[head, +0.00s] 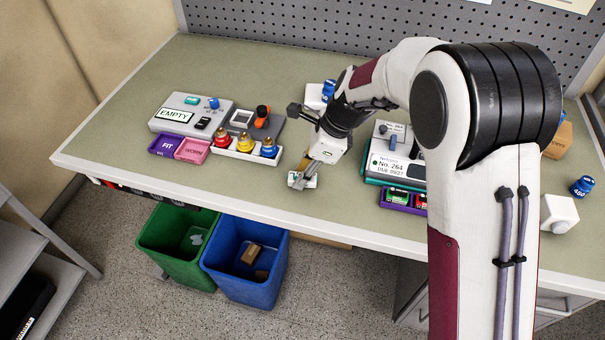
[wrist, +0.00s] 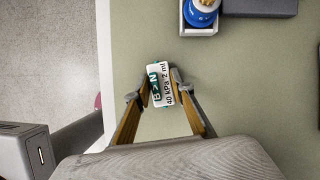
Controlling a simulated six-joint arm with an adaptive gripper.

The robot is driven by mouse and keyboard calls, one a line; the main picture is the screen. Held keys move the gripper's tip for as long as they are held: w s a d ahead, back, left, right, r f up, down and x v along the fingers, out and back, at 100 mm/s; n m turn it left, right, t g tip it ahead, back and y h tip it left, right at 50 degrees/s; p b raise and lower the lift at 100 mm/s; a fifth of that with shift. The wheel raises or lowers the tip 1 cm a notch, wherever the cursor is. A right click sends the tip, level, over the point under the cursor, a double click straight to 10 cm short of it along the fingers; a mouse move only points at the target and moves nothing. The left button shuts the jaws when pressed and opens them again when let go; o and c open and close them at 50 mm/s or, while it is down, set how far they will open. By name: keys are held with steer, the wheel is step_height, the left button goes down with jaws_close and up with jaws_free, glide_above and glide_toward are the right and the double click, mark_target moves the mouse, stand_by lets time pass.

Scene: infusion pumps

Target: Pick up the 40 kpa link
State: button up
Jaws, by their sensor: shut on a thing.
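The 40 kPa link is a small white block with a dark green band; its label reads "40 kPa 2 ml". In the wrist view the link (wrist: 164,84) sits between the two fingertips of my gripper (wrist: 158,89), which touch its two sides. In the head view my gripper (head: 302,179) points down near the front edge of the bench, right of the white tray. The link is small there and partly hidden by the fingers. I cannot tell whether it touches the bench top or is just above it.
A white tray (head: 222,151) with red, yellow and blue capped bottles stands to the left. Purple (head: 166,145) and pink (head: 193,151) trays lie beyond it. A pump marked No. 264 (head: 395,165) stands to the right. Green (head: 165,232) and blue (head: 240,283) bins stand below the bench.

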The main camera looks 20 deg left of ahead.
mark_target(296, 174)
steer(key=shift+r, duration=1.55)
steer(key=shift+s+r, duration=0.2)
steer(key=s, duration=1.7)
steer(key=shift+s, duration=0.3)
